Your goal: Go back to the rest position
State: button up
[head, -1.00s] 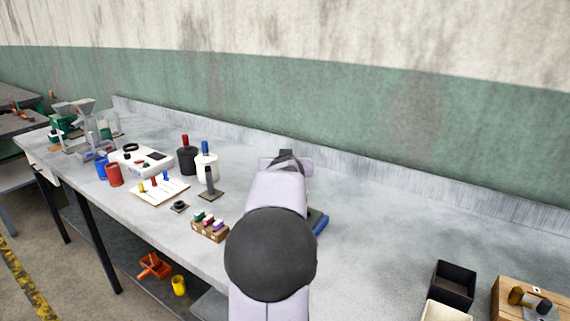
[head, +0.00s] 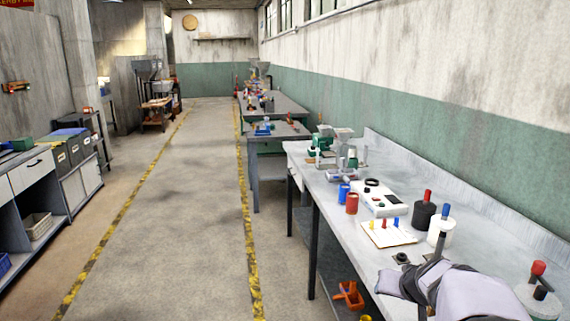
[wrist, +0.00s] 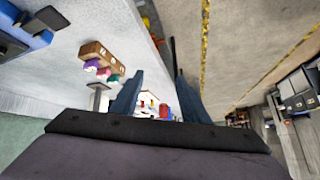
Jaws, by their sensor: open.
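My arm reaches in from the lower right of the head view, over the near part of the grey bench (head: 345,225). Its end lies left of a white jar with a blue top (head: 440,230). In the wrist view my gripper (wrist: 158,75) has its two dark blue fingers apart, with nothing held between them. A wooden rack with purple, pink and green pieces (wrist: 97,50) is left of the fingers in that view. In the head view the rack is out of sight.
A black jar with a red top (head: 424,212), a white board with small pegs (head: 388,234), a white device (head: 381,200) and red (head: 352,204) and blue (head: 344,192) cups stand on the bench. An open aisle (head: 190,200) lies left of it.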

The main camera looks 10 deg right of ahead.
jog(key=s+a+f+n+g+y+p, duration=0.1)
jog(key=s+a+f+n+g+p, duration=0.15)
jog(key=s+a, duration=0.6)
jog(key=s+a+f+n+g+y+p, duration=0.2)
jog(key=s+a+f+g, duration=0.3)
jog(key=a, duration=0.7)
jog(key=s+a+r+h+p, duration=0.1)
jog(key=s+a+r, duration=0.1)
jog(key=s, duration=0.7)
notch_tip(320, 180, down, 7)
jog(key=b, duration=0.6)
jog(key=shift+w+d+n+g, duration=0.15)
jog(key=shift+w+n+g, duration=0.05)
jog(key=shift+n+g, duration=0.15)
